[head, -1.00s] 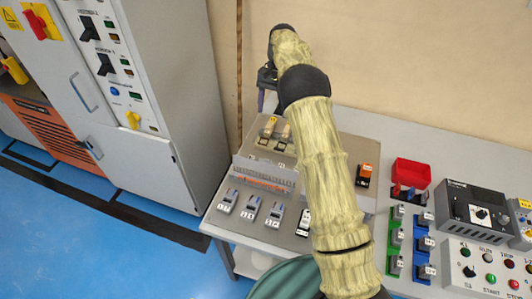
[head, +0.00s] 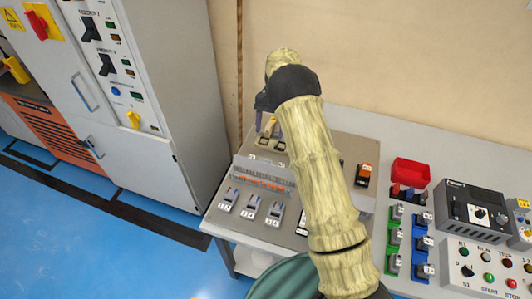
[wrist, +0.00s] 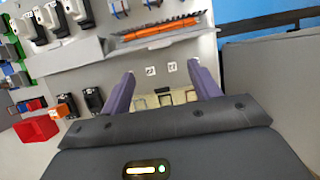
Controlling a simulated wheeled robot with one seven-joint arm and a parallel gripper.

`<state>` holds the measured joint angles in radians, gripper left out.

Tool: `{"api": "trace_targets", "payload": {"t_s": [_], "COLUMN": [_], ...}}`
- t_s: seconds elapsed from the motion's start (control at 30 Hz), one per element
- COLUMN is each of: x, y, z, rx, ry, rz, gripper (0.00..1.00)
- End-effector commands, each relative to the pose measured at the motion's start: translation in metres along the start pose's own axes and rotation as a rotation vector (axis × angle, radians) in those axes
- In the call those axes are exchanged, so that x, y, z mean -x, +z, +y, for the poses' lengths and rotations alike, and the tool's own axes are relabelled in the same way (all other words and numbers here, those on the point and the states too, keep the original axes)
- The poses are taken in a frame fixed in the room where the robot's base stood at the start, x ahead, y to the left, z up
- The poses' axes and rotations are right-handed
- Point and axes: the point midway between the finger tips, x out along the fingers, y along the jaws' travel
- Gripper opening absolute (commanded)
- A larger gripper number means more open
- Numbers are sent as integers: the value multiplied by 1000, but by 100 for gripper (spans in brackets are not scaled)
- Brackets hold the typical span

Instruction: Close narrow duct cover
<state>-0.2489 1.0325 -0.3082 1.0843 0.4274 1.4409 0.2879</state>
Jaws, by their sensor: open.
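The narrow duct (head: 262,172) is a grey channel across the sloped panel, with orange wires (head: 262,184) showing along it. In the wrist view the wires (wrist: 160,30) lie exposed in the dark slotted part of the duct. A plain grey length (wrist: 68,57) adjoins it on the left; I cannot tell whether this is the cover or a duct wall. My gripper (wrist: 163,86) is open and empty, its two purple fingers apart over the panel, on the near side of the duct in that view. In the head view my arm hides part of the panel.
Several breakers (head: 252,206) stand in a row before the duct. A red bin (head: 410,172), green and blue blocks (head: 395,240) and a control box (head: 478,208) are to the right. A tall grey cabinet (head: 165,80) stands left of the table.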

Motion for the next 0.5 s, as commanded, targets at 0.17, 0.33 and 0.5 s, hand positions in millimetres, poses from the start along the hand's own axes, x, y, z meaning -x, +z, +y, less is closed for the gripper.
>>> {"api": "trace_targets", "payload": {"t_s": [0.17, 0.33, 0.5], "x": [-31, -61, -88], "y": [2, 2, 1], "z": [0, 0, 0], "rx": [0, 0, 0], "ry": [3, 3, 2], "rz": [-4, -4, -3], "gripper": [62, 62, 62]}}
